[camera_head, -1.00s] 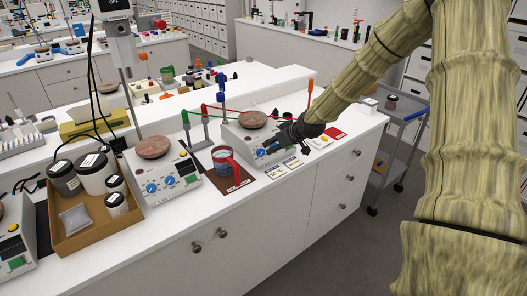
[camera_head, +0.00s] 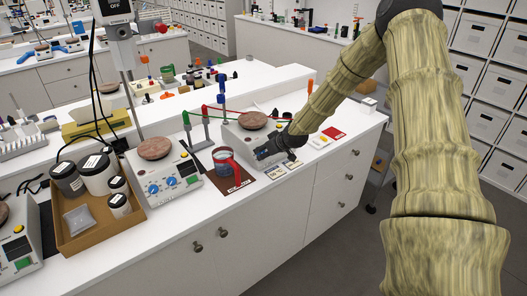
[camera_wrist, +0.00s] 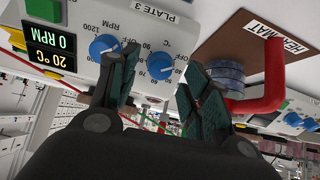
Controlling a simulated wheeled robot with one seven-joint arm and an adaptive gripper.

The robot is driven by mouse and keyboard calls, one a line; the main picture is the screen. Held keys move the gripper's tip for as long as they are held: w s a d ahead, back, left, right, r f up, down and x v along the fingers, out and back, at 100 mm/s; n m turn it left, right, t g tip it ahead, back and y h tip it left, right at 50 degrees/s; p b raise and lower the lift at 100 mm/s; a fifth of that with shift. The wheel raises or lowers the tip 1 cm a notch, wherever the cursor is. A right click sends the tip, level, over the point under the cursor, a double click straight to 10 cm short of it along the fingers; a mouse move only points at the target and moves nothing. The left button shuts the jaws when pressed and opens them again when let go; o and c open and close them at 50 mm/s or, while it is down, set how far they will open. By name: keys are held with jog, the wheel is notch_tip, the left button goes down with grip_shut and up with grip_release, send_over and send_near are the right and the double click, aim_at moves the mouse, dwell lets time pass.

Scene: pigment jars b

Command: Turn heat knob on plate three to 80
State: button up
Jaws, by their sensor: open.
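Plate three is the hotplate (camera_head: 232,134) with a round brown top, in the middle of the head view. The wrist view shows its front panel (camera_wrist: 196,20), tilted and upside down, with a PLATE 3 label and a display (camera_wrist: 50,45) reading 20 °C and 0 RPM. The blue heat knob (camera_wrist: 160,66) has °C numbers around it; its exact setting is unclear. The blue RPM knob (camera_wrist: 103,47) sits to its left. My gripper (camera_wrist: 163,74) is open and empty, with the heat knob showing between its fingers. In the head view my gripper (camera_head: 284,147) covers part of the panel.
A mug (camera_head: 222,157) with a red handle stands on a brown heat mat (camera_head: 240,184), close beside my gripper in the wrist view. Printed cards (camera_head: 283,171) lie in front of the plate. Another hotplate (camera_head: 165,180) and a box of jars (camera_head: 88,231) stand left.

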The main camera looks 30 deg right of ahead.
aim_at(261, 153)
jog(key=shift+x, duration=1.1)
jog(key=c, duration=1.1)
